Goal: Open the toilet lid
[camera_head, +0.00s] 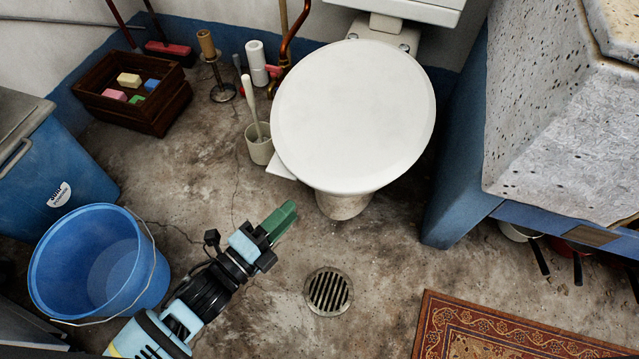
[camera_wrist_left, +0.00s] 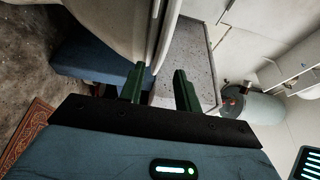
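The white toilet lid (camera_head: 352,115) is down, lying flat over the bowl; the toilet base (camera_head: 342,204) shows below its front edge. My left gripper (camera_head: 286,212) is in front of the toilet, to the lower left of the lid's front edge, with a gap between them in the picture. In the left wrist view its two green fingers (camera_wrist_left: 160,73) are apart with nothing held between them. There the edge of the lid (camera_wrist_left: 168,30) lines up with the gap between the fingers, seemingly beyond the tips. My right gripper is in neither view.
A blue bucket (camera_head: 97,262) stands beside my left arm. A toilet brush holder (camera_head: 259,144) stands left of the toilet. The stone washtrough (camera_head: 545,130) on its blue support (camera_head: 462,160) closes off the right. A floor drain (camera_head: 328,292) and a patterned rug (camera_head: 500,330) lie in front.

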